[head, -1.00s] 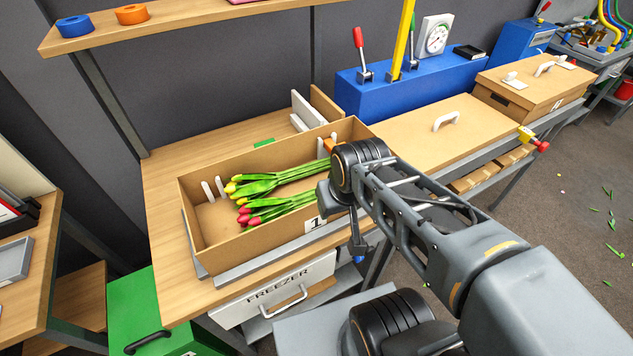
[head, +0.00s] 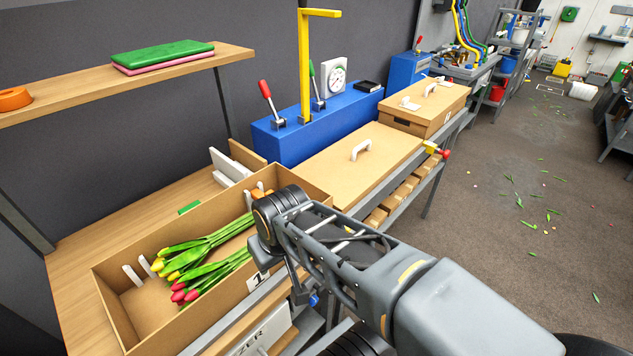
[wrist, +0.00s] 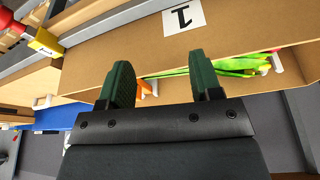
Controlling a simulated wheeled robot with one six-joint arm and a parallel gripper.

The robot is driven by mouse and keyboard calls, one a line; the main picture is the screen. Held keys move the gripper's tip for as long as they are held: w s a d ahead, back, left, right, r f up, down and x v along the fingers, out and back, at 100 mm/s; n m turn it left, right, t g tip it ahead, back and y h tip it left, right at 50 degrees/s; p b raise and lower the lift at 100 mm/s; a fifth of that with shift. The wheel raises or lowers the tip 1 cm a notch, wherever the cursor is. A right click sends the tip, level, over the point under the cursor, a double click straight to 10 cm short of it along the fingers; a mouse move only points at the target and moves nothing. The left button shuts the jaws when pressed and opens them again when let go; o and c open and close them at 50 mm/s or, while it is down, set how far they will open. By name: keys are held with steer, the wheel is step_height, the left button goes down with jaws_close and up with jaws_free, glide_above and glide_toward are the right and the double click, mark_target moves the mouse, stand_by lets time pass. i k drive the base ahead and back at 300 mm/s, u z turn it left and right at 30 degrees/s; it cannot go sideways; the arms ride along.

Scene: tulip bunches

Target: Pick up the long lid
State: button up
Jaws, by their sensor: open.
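The long lid (head: 345,165) is a flat tan board with a white handle (head: 361,149) on top. In the head view it lies right of the open tulip box and in front of the blue block. Part of it seems to show at the left of the wrist view (wrist: 30,82), with a white handle. My gripper (wrist: 159,72) is open, its two dark green fingers apart and nothing held between them. It is over the tulip box side, left of the lid in the head view. My arm hides the fingertips there.
The open cardboard box (head: 115,310), labelled 1, holds red and yellow tulips (head: 190,285). A closed box (head: 425,108) with handles stands beyond the lid. The blue block (head: 270,140) carries levers, a yellow post and a dial.

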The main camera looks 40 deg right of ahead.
mark_target(349, 169)
steer(key=z, duration=0.45)
steer(key=k, duration=1.1)
steer(key=z, duration=1.3)
steer(key=i, duration=1.15)
steer(key=u, duration=0.9)
steer(key=i, duration=0.45)
steer(key=u, duration=0.4)
